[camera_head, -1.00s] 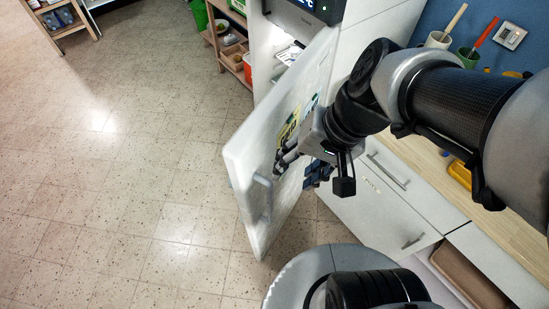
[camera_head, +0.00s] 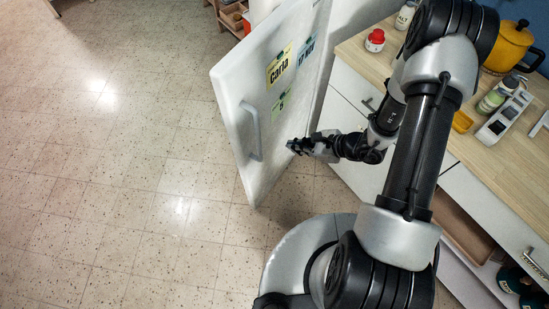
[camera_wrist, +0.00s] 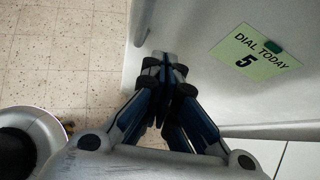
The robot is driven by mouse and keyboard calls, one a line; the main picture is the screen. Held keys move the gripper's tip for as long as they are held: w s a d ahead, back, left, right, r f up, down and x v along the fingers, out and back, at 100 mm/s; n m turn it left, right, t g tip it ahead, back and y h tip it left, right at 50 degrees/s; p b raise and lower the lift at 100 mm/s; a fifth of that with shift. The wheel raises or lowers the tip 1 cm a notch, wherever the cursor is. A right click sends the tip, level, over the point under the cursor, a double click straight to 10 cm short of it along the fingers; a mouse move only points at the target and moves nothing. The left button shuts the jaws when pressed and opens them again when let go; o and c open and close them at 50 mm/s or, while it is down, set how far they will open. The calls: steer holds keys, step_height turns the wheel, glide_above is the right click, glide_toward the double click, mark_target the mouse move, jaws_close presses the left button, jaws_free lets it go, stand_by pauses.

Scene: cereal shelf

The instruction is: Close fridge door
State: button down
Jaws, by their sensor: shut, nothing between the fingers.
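The white fridge door (camera_head: 232,88) stands open in the head view, its face with the grey handle (camera_head: 252,132) turned toward me. Its far side runs toward the fridge at the top. My gripper (camera_head: 292,146) is shut and empty, at the lower part of the door face, right of the handle. I cannot tell if the fingertips touch the door. In the wrist view, the shut fingers (camera_wrist: 165,66) lie in front of the door's edge region, with the white door face (camera_wrist: 195,50) behind and to the right.
Yellow and green notes (camera_head: 279,66) are on the door; a green note (camera_wrist: 254,54) shows in the wrist view. A wooden counter (camera_head: 462,150) over white drawers stands at right, with a yellow pot (camera_head: 508,46) and a red-lidded jar (camera_head: 375,40). Tiled floor (camera_head: 110,150) at left is clear.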

step_height(320, 180, down, 6)
steer(key=s+d+m+h, duration=0.1)
steer(key=s+d+m, duration=0.1)
steer(key=s+m, duration=0.1)
steer(key=w+a+f+b, duration=0.3)
steer(key=w+a+f, duration=0.3)
steer(key=a, duration=0.3)
steer(key=shift+w+a+f+b, duration=0.2)
steer(key=shift+w+a+b, duration=0.15)
steer(key=shift+w+a, duration=0.1)
